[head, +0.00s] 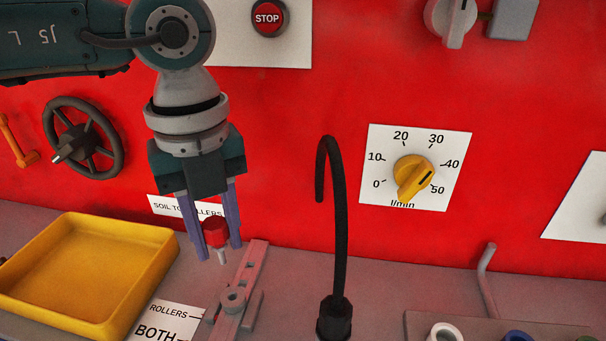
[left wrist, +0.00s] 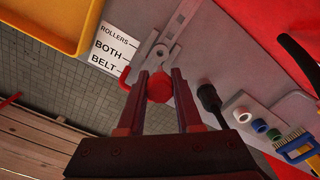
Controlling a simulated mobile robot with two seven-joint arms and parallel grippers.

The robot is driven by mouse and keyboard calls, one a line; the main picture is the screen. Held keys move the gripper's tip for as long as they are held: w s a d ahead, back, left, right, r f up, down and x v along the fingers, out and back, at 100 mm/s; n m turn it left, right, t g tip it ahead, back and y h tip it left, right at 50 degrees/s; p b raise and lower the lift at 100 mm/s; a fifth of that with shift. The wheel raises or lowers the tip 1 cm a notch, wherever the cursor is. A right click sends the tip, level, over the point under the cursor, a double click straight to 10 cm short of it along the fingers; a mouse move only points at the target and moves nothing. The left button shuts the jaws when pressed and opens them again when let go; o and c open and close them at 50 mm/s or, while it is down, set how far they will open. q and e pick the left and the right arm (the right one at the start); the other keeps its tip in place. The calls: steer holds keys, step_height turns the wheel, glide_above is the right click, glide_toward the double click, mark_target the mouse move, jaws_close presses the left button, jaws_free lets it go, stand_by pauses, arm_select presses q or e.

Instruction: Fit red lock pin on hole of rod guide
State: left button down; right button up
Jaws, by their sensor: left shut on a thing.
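The red lock pin (head: 215,231) has a red head and a thin pale shank pointing down. My left gripper (head: 220,252) is shut on it, with one finger on each side of the head. The pin is held above the console, close to the rod guide (head: 253,268), a long pinkish-grey bar with a round raised hole near its front. In the left wrist view the pin's red head (left wrist: 160,86) shows between the fingertips, with the guide (left wrist: 181,27) beyond it. The shank is hidden there. The pin appears apart from the hole. My right gripper is not in view.
A yellow tray (head: 90,270) lies left of the guide, and a ROLLERS/BOTH/BELT label (left wrist: 114,48) lies beside it. A curved black gooseneck (head: 337,210) stands close on the right. The red wall (head: 300,110) with dial and stop button rises behind.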

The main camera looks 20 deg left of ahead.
mark_target(224, 263)
arm_select(q)
steer(key=shift+f+b, duration=2.35)
steer(key=shift+f, duration=0.6)
steer(key=shift+f+b, duration=1.2)
steer(key=shift+f, duration=0.4)
steer(key=c, duration=0.5)
jaws_free()
step_height(224, 263, up, 10)
steer(key=shift+b, duration=0.35)
